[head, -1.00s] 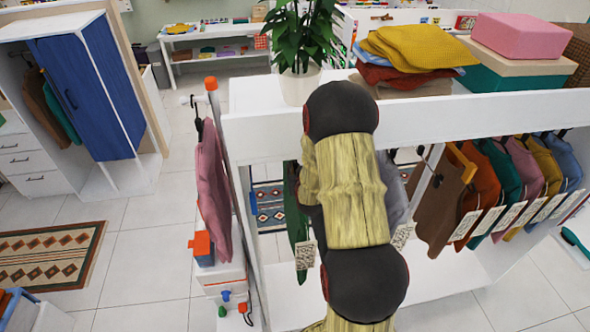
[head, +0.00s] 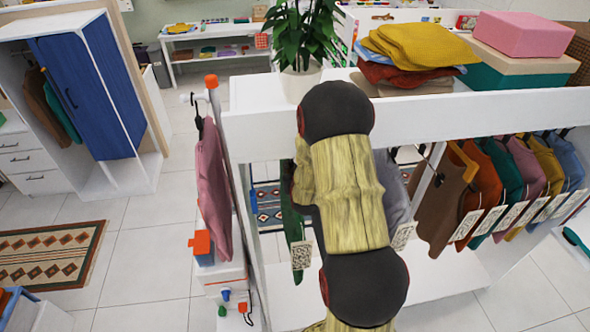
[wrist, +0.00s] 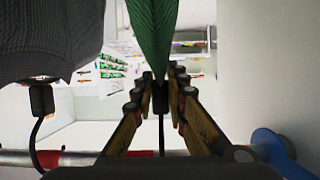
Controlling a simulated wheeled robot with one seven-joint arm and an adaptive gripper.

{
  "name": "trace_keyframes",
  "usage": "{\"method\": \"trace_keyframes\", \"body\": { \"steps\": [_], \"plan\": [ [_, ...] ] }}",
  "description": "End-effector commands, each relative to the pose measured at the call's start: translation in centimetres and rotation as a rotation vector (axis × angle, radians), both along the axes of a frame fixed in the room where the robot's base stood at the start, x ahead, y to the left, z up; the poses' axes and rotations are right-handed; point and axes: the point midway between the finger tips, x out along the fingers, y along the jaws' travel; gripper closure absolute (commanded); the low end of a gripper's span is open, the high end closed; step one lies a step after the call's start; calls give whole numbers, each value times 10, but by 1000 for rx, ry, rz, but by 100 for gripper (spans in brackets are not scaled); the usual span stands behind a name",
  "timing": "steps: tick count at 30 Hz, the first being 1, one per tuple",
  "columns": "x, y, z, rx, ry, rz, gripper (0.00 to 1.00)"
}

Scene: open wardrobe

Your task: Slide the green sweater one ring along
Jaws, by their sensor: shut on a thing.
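The green sweater (head: 291,222) hangs just left of my arm inside the open wardrobe, with a patterned tag at its lower edge. My arm covers part of it in the head view. In the wrist view the sweater (wrist: 152,28) is seen edge-on at the top centre, and its dark hanger neck and hook run down between my fingers. My gripper (wrist: 159,92) is shut on this hanger; the head view hides the gripper. A red ring (wrist: 48,158) is around the pale rail at lower left of the wrist view. A blue part (wrist: 272,146) stands at lower right, beside the white side panel.
A grey sweater (wrist: 45,42) hangs left of my fingers in the wrist view; it also shows right of my arm (head: 392,190). A brown garment (head: 440,205) and several others hang further right. A plant (head: 300,45) and folded clothes (head: 410,45) stand on top.

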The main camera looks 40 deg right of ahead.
Motion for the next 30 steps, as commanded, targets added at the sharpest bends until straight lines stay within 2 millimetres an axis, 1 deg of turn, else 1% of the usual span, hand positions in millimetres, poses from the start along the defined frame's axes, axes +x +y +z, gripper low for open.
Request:
{"method": "trace_keyframes", "body": {
  "steps": [1,30],
  "plan": [
    [2,5,-2,0,1,4,100],
    [39,64,-1,-1,1,3,100]
  ]
}}
